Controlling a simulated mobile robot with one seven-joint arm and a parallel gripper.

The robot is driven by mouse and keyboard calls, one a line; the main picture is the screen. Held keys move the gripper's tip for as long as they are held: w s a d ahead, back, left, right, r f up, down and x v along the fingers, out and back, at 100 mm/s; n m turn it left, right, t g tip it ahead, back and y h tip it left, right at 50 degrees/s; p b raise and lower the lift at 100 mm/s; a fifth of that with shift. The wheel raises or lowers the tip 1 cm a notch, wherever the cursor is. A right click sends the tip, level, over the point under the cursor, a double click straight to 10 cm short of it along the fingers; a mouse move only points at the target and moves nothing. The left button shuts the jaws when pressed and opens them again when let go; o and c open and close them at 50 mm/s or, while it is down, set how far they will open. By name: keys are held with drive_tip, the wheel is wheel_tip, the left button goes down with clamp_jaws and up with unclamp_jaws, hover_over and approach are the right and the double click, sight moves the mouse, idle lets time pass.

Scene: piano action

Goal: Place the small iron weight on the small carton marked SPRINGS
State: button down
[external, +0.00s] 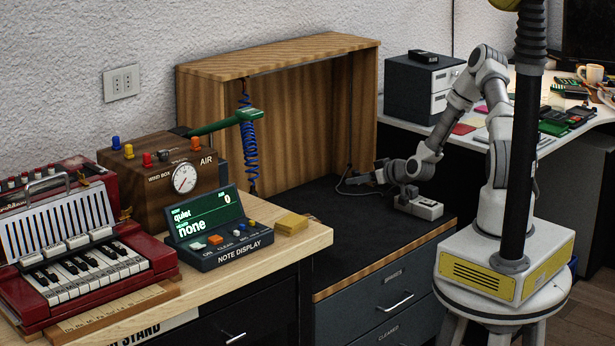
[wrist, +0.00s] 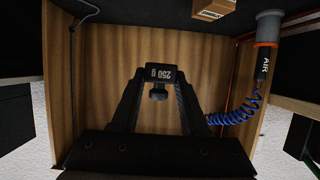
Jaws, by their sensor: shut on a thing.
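My gripper (wrist: 157,82) is shut on a small dark iron weight (wrist: 161,74), which sits between the fingertips. The marking "250 g" on its face reads upside down in the wrist view. In the external view my gripper (external: 358,179) reaches left, low over the dark bench top in front of the wooden case; the weight cannot be made out there. A brown carton (wrist: 214,7) with a pale label is cut off by the top edge of the wrist view, apart from the weight. Its label is too small to read surely. I cannot make out the carton in the external view.
The wooden case (external: 279,52) stands open behind the dark bench top (external: 345,265). A blue coiled air hose (external: 249,150) hangs at its left and also shows in the wrist view (wrist: 238,112). A grey device (external: 419,207) sits under my wrist.

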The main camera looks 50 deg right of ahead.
drive_tip(key=shift+w+a, duration=0.1)
drive_tip(key=shift+w, duration=0.35)
drive_tip(key=shift+w+r+b, duration=0.25)
drive_tip(key=shift+w+b, duration=0.2)
drive_tip(key=shift+w, duration=0.3)
drive_tip(key=shift+w+a+f, duration=0.15)
drive_tip(key=shift+w+a, duration=0.05)
drive_tip(key=shift+w, duration=0.05)
drive_tip(key=b, duration=0.3)
hover_over(312, 218)
wheel_tip(312, 218, down, 7)
drive_tip(key=shift+a+r, duration=0.15)
drive_tip(key=shift+r, duration=0.05)
drive_tip(key=shift+f+b, duration=0.75)
drive_tip(key=shift+f, duration=1.15)
drive_tip(key=shift+f, duration=0.2)
drive_tip(key=shift+c, duration=2.1)
unclamp_jaws()
